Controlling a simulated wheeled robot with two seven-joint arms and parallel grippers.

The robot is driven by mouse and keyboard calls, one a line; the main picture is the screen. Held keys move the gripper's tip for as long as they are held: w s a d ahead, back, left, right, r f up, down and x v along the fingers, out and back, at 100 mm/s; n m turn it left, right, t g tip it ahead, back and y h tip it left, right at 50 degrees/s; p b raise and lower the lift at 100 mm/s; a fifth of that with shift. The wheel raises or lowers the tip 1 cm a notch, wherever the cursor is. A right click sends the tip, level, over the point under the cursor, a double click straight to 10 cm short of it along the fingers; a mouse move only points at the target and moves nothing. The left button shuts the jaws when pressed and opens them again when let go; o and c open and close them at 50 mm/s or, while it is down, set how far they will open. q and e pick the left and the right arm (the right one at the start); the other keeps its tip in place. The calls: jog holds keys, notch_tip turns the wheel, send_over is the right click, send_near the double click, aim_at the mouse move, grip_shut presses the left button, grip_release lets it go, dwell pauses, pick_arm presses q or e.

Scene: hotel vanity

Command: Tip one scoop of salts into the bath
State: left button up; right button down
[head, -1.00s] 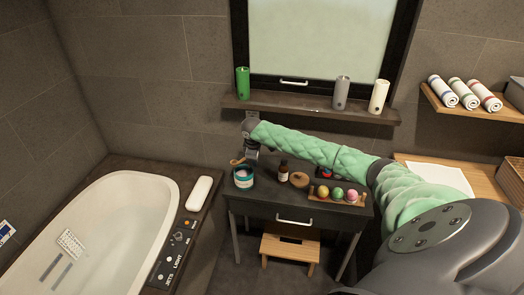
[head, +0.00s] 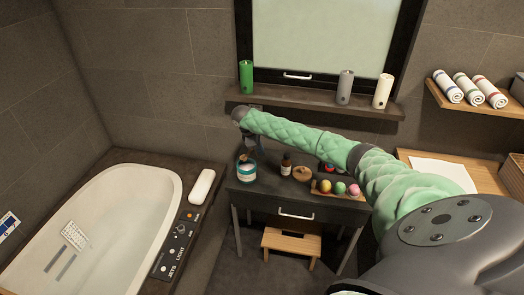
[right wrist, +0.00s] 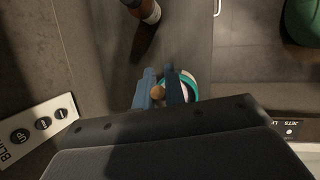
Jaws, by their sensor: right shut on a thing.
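The salts jar (head: 247,174), white with a teal band, stands on the dark vanity table's left end. My right gripper (head: 251,152) is over the jar, pointing down. In the right wrist view its blue fingers (right wrist: 165,90) are shut on the wooden scoop (right wrist: 158,93), of which only a round end shows. The jar's rim (right wrist: 194,82) is right behind the fingers there. The scoop's bowl is hidden, so I cannot tell whether it holds salts. The white bath (head: 112,222) lies to the left, apart from the table. My left gripper is not in view.
A brown bottle (head: 286,164), a round wooden lid (head: 302,174) and a tray of coloured balls (head: 340,188) stand right of the jar. A control panel (head: 180,232) and a white cushion (head: 202,186) are on the bath's edge. Candles line the sill above.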

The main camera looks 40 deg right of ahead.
jog(key=shift+w+a+r+g, duration=0.1)
jog(key=shift+w+a+g, duration=0.1)
jog(key=shift+w+g, duration=0.1)
jog(key=shift+w+a+g+h+b, duration=0.1)
jog(key=shift+g+h+b, duration=0.2)
jog(key=shift+h+b, duration=0.25)
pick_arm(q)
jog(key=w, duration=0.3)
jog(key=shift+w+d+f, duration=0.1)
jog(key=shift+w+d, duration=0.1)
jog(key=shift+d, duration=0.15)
pick_arm(e)
jog(key=shift+w+a+r, duration=0.1)
jog(key=shift+r, duration=0.05)
pick_arm(q)
jog(key=shift+b, duration=0.35)
pick_arm(e)
jog(key=shift+f, duration=0.2)
